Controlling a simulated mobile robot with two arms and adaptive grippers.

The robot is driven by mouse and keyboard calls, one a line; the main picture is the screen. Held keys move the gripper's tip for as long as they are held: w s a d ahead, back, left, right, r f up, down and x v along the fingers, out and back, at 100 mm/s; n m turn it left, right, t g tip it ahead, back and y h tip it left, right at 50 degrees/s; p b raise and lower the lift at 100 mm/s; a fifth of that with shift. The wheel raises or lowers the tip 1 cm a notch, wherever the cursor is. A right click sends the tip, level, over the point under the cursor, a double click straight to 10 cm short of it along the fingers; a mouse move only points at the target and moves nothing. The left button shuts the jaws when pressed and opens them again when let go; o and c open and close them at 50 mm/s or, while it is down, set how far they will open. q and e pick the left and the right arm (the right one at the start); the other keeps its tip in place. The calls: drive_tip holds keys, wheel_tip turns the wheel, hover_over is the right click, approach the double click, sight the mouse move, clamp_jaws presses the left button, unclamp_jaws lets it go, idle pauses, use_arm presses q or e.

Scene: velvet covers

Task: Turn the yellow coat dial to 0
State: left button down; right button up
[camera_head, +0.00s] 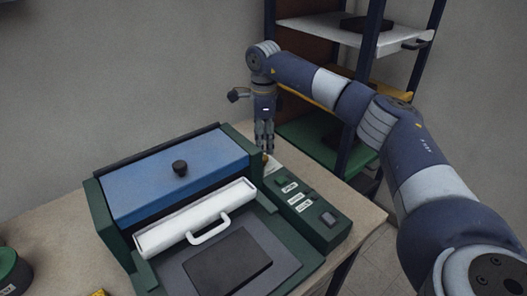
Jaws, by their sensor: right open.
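My right gripper (265,145) points down behind the panel's far end, at the machine's back right corner. It is open, with nothing seen between its fingers. My left gripper is not in view.
A dark flat piece (228,262) lies on the machine's front bed. A dark green round object (12,268) stands at the left table edge. A rack with a white shelf (345,30) and a green shelf (310,135) stands behind. The wooden table (60,230) has bare room at left.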

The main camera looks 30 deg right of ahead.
sight(264, 157)
wheel_tip(264, 157, up, 6)
drive_tip(key=shift+r, duration=0.15)
idle(0.6)
